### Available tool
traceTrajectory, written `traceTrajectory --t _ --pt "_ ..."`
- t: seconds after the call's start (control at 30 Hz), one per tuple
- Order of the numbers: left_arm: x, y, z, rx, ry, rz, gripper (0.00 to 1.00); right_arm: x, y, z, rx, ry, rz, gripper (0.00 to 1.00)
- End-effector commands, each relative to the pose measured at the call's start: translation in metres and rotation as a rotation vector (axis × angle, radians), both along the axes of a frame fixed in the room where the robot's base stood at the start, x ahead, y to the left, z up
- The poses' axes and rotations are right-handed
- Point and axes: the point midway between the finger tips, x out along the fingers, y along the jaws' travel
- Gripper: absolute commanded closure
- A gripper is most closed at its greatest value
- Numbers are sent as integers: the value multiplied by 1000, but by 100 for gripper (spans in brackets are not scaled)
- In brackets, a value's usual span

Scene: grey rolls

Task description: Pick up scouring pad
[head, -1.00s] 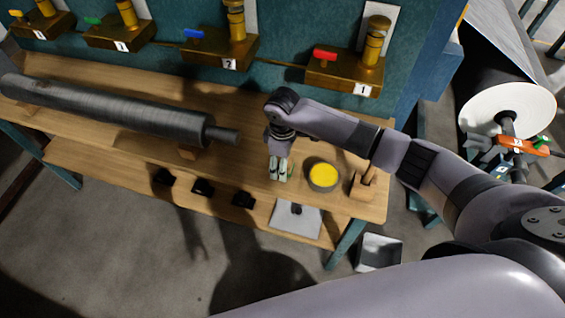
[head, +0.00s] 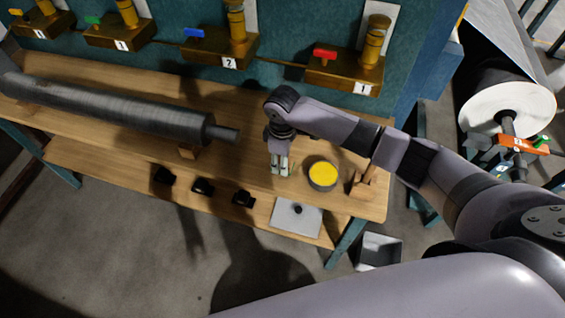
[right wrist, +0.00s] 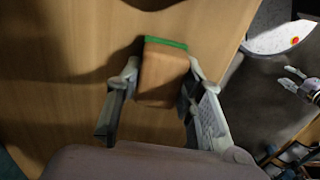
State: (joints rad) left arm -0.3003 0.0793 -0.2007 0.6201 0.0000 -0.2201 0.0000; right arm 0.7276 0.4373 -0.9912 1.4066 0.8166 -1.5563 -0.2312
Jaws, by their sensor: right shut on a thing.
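The scouring pad (right wrist: 163,75) is an orange-brown block with a green layer along its far edge. It shows in the right wrist view between the two fingers of my right gripper (right wrist: 161,82), which is shut on it. In the head view my right gripper (head: 279,167) points down at the bench top, left of a round tin; the pad is hardly visible there. I cannot tell whether the pad is clear of the wood. What looks like my left gripper (right wrist: 293,80) shows small at the right edge of the wrist view, fingers apart and empty.
The wooden bench (head: 345,205) carries the yellow-topped tin (head: 322,175) and a small wooden stand (head: 363,183) to the right. A long grey roll (head: 110,108) lies to the left. Valves with coloured handles line the back. A metal plate (head: 297,216) is below, a grey bin (head: 380,250) on the floor.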

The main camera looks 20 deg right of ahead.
Motion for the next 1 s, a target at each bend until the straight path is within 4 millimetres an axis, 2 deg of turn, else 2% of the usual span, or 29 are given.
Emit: traceTrajectory --t 0.27,0.47,0.67,0.8,1.0 --pt "0 0 0 0 0 0 60 -2 -1 -1 -3 4 0 94" --pt "0 0 -2 0 0 0 60 0 0 16 1 2 0 94" --pt "0 0 -6 1 0 1 60 0 0 58 1 -3 2 94" --pt "0 0 -11 1 0 1 60 1 0 101 1 -6 1 94" --pt "1 1 -16 1 0 1 60 1 0 154 1 -3 0 94"
